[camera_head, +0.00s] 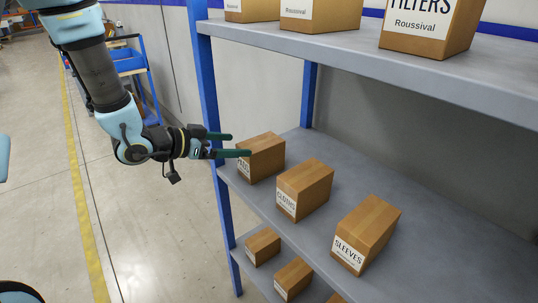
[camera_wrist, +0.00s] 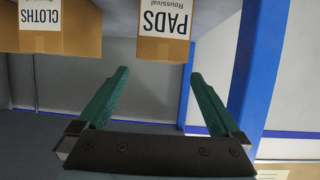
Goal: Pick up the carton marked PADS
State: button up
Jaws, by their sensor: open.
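The PADS carton (camera_head: 265,158) is a brown box with a white label, standing at the left end of the middle shelf (camera_head: 345,165). In the wrist view its PADS label (camera_wrist: 165,18) shows upside down at the top of the picture. My gripper (camera_head: 234,145) is open with two green fingers pointing at the shelf's left end. In the head view the nearer finger overlaps the carton's upper front edge.
The CLOTHS carton (camera_head: 305,188) and the SLEEVES carton (camera_head: 366,234) stand further right on that shelf. A blue post (camera_head: 207,90) rises close to my gripper. The upper shelf (camera_head: 400,62) bears larger cartons. Smaller cartons (camera_head: 262,246) are below. The floor at left is open.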

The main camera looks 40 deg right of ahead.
aim_at(261, 142)
jog(key=p+x, duration=0.1)
jog(key=x, duration=0.3)
jog(key=shift+d, duration=0.15)
jog(key=p+x, duration=0.1)
jog(key=x, duration=0.1)
jog(key=p+x, duration=0.1)
jog(key=x, duration=0.2)
jog(key=shift+w+r, duration=0.1)
jog(key=shift+r, duration=0.15)
jog(key=shift+d+f, duration=0.15)
jog(key=shift+d, duration=0.1)
jog(key=shift+c, duration=0.2)
jog(key=c, duration=1.4)
